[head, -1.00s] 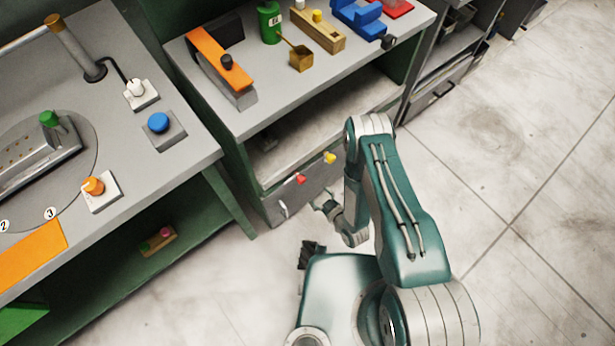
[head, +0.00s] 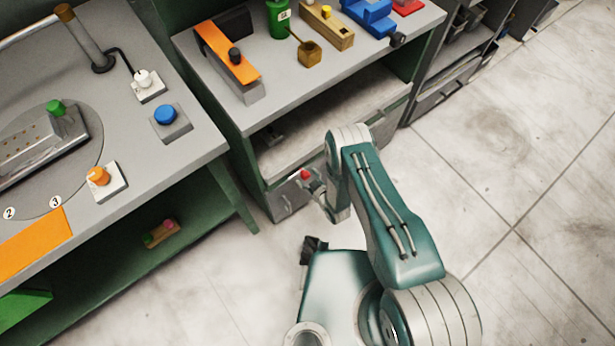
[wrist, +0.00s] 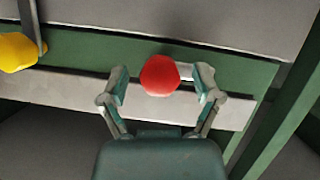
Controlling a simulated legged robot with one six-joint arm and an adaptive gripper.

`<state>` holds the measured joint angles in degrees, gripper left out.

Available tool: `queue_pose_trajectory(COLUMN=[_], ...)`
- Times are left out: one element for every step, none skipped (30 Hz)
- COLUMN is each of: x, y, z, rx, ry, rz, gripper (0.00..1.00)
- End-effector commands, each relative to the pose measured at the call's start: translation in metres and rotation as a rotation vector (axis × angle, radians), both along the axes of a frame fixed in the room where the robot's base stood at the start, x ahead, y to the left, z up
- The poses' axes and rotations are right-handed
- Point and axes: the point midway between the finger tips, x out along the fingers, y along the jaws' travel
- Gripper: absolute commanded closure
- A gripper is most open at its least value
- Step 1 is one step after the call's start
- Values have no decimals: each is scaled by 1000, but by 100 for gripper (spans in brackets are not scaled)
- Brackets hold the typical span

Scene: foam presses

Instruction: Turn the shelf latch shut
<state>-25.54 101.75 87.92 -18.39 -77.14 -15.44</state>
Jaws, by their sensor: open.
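A red knob (wrist: 160,75) shows in the middle of the wrist view, in front of a green rail and a grey strip. In the head view the red knob (head: 306,174) is at the front of the grey panel (head: 272,203) under the shelf. A yellow knob (wrist: 18,52) with a thin grey bar beside it is at the left edge of the wrist view; my arm hides it in the head view. I cannot tell which knob belongs to the latch. My gripper (wrist: 160,92) is open, with one finger on each side of the red knob; contact is unclear.
The open shelf (head: 330,118) lies above the panel, under a worktop (head: 290,85) holding an orange-armed device, a green can and blocks. A second bench (head: 190,150) with buttons stands at the left. The floor (head: 520,170) at the right is clear.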

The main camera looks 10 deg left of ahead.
Motion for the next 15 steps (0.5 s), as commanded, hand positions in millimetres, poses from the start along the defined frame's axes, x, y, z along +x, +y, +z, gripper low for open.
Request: queue_pose_trajectory(x=[0,0,0,0,0,0,0,0,0,0,0,0,0,0,0], y=[0,0,0,0,0,0,0,0,0,0,0,0,0,0,0], z=[0,0,0,0,0,0,0,0,0,0,0,0,0,0,0], rx=[0,0,0,0,0,0,0,0,0,1,1,1,1,1,1], ry=[0,0,0,0,0,0,0,0,0,-1,-1,-1,-1,-1,-1], rz=[0,0,0,0,0,0,0,0,0,0,0,0,0,0,0], gripper=[18,18,18,18,18,36,49,63,80,94,100,100,99,99,99])
